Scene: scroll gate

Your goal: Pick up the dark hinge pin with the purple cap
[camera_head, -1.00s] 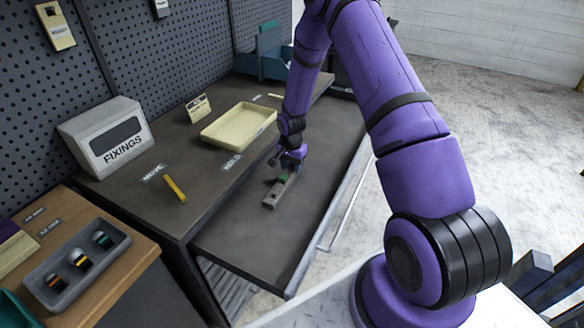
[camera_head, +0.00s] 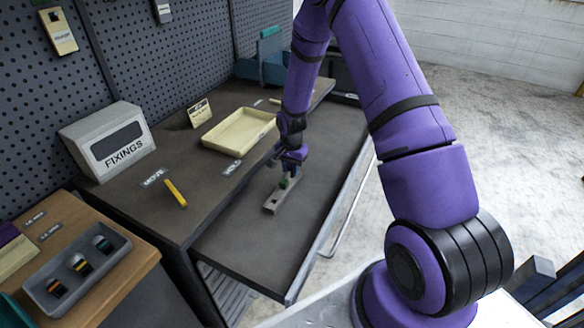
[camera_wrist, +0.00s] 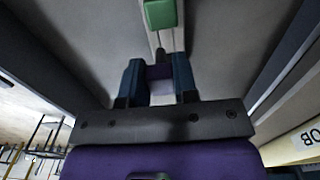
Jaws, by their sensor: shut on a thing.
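My gripper (camera_head: 291,160) is over the pull-out shelf of the bench, just above a grey block (camera_head: 271,207). In the wrist view my gripper (camera_wrist: 160,80) has its two blue-grey fingers closed on a small purple piece (camera_wrist: 160,73), which looks like the purple cap of the hinge pin. I cannot tell whether the pin is clear of the block.
A cream tray (camera_head: 238,146), a yellow stick (camera_head: 176,193) and a FIXINGS box (camera_head: 108,140) stand on the bench top to the left. A grey holder (camera_head: 52,303) with banded pieces is at the lower left. The front of the shelf (camera_head: 250,250) is clear.

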